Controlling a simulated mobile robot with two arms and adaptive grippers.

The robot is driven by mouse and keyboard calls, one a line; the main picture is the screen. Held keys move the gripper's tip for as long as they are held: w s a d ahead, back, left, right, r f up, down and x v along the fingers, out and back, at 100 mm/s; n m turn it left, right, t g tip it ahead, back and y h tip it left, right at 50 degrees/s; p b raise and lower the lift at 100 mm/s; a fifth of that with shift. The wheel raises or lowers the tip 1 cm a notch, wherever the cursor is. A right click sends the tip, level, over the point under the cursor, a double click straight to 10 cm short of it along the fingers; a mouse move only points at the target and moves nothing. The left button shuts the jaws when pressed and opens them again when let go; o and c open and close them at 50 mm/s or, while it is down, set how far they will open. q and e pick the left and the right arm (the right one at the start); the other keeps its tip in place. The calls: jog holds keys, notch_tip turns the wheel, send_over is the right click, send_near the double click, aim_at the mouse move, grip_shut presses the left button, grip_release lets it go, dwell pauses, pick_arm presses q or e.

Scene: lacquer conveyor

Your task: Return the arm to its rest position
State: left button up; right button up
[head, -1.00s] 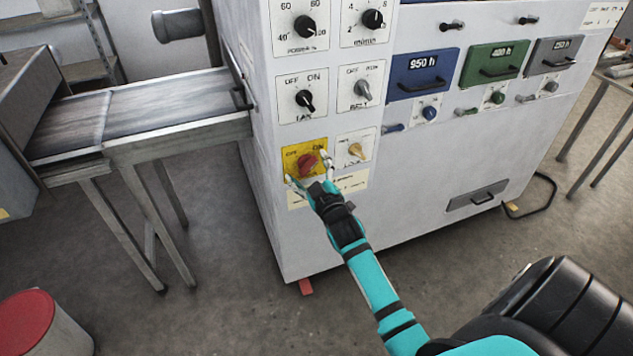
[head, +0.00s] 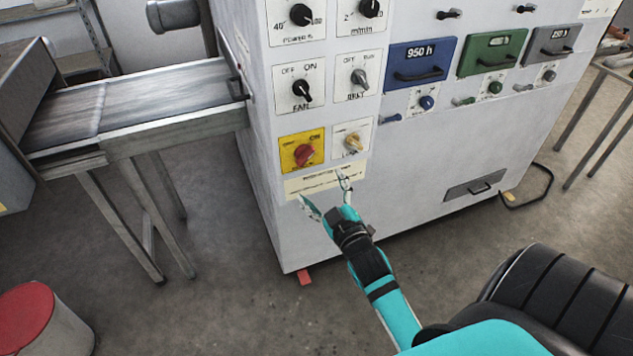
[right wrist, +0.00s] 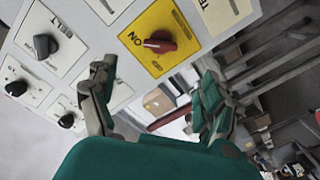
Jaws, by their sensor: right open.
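My right gripper (head: 324,192) is open and empty in front of the white machine's lower front, just below the yellow switch plate. It also shows in the right wrist view (right wrist: 155,100), its two fingers spread. The red rotary knob (head: 305,154) on the yellow plate (head: 289,158) is clear of the fingers. The knob (right wrist: 160,43) also shows beyond the fingers in the right wrist view. My left gripper is not in view.
The white machine (head: 330,235) has black knobs and blue, green and grey drawers (head: 421,65). A conveyor (head: 175,95) stands to the left. A red-topped bin (head: 25,315) is at lower left. Open floor lies between.

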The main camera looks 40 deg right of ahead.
jog(key=s+a+f+g+y, duration=0.1)
jog(key=s+a+f+g, duration=0.2)
jog(key=f, duration=0.8)
jog(key=s+a+f+m+g+y, duration=0.1)
jog(key=s+a+f+g, duration=0.15)
jog(key=f, duration=0.85)
jog(key=s+a+f+g+y, duration=0.1)
jog(key=s+a+f+g, duration=0.2)
jog(key=f, duration=0.9)
jog(key=s+f+g, duration=0.2)
jog(key=s+f, duration=0.4)
jog(key=s, duration=0.5)
jog(key=s+a+f+g, duration=0.1)
jog(key=s+f+g, duration=0.2)
jog(key=s+f, duration=0.3)
jog(key=s+a+f+m+g+y, duration=0.1)
jog(key=s+f+g, duration=0.2)
jog(key=s+f, duration=0.4)
jog(key=s, duration=0.9)
jog(key=shift+a, duration=0.25)
